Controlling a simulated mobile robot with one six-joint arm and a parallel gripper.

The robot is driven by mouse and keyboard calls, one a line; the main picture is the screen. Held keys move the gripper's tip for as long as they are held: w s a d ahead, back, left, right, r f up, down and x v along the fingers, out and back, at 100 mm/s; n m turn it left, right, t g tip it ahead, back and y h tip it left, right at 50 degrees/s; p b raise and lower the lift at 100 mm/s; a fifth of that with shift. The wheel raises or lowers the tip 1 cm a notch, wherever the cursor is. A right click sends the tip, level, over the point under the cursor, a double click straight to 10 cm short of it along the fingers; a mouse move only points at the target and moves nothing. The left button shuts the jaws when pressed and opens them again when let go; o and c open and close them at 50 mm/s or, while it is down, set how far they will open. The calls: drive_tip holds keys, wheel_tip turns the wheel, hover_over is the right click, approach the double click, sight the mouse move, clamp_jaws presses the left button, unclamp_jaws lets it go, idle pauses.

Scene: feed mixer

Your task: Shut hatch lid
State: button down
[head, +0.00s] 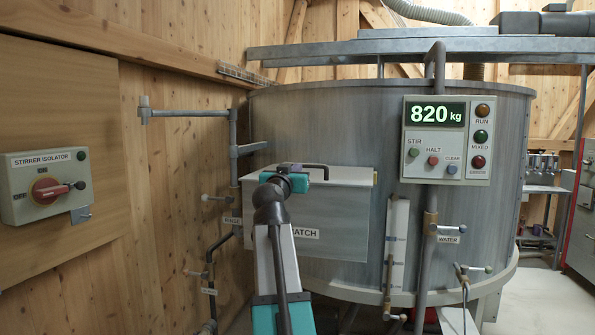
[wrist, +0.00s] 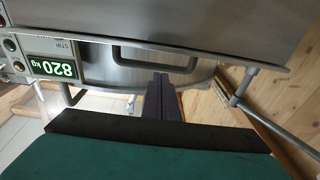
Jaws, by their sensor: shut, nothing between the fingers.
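The hatch (head: 340,215) is a grey metal box on the front of the mixer tank. Its lid (head: 345,175) shows as a thin pale top with a dark bar handle (head: 317,167). The lid looks low over the box, but I cannot tell whether it is fully seated. My gripper (head: 287,168) is in front of the hatch at lid height, hiding part of its left side. In the wrist view the fingers (wrist: 160,80) are together and empty, pointing towards the dark handle (wrist: 150,57); contact cannot be told.
The tank (head: 455,230) carries a control panel (head: 447,140) reading 820 kg. A rinse pipe with a side arm (head: 190,113) stands left of the hatch. A stirrer isolator (head: 47,185) is on the wooden wall. A water pipe (head: 428,240) runs down right of the hatch.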

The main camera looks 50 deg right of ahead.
drive_tip(key=shift+r, duration=0.1)
drive_tip(key=r+v, duration=0.1)
drive_tip(key=v, duration=0.8)
drive_tip(key=shift+a+r+p, duration=0.2)
drive_tip(key=shift+r+p, duration=0.1)
drive_tip(key=shift+p, duration=0.1)
idle(0.4)
drive_tip(key=shift+s, duration=0.15)
idle(0.4)
